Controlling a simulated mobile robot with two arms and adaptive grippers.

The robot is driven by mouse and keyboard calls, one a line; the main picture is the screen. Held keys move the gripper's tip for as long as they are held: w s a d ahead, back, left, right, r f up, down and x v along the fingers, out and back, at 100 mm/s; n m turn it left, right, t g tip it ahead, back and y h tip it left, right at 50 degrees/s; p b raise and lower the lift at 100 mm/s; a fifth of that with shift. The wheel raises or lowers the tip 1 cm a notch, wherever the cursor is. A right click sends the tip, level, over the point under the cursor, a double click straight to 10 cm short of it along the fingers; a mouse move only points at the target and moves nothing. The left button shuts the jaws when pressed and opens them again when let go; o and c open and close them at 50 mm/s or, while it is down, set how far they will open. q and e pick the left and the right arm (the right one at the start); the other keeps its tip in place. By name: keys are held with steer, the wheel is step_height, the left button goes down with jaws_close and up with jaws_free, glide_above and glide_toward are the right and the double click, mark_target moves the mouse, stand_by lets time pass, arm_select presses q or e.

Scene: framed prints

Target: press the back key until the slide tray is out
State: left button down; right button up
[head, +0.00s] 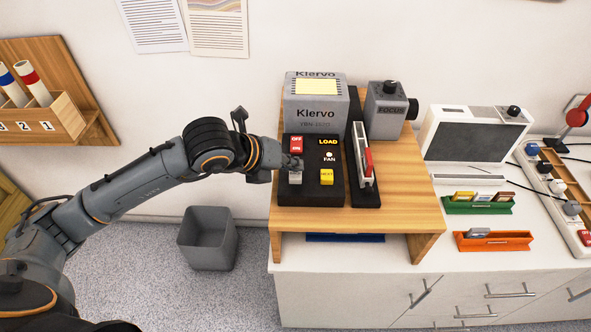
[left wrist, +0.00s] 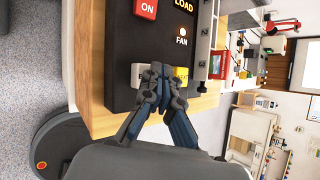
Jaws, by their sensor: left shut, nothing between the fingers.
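The slide projector (head: 316,108), marked Klervo, stands on a wooden stand. Its black control panel (head: 325,190) has a red switch, a lit LOAD sign, a white FAN light and a yellow NEXT key (head: 327,176). The pale back key (head: 295,179) is at the panel's left; its lettering is unreadable. My left gripper (head: 291,163) is shut and empty just over this key. In the left wrist view its fingertips (left wrist: 158,72) partly cover the key (left wrist: 137,74); I cannot tell whether they touch. The slide tray (head: 360,153), with a red part, lies in the black channel right of the panel.
A grey focus unit (head: 388,108) stands behind the channel. Green (head: 478,205) and orange (head: 492,241) slide racks and a grey-screened viewer (head: 470,140) are on the white counter at right. A grey bin (head: 207,238) stands on the floor below my left arm.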

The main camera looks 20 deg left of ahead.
mark_target(292, 175)
arm_select(q)
steer(key=shift+r, duration=0.5)
steer(key=shift+r+p, duration=1.45)
steer(key=shift+r, duration=0.95)
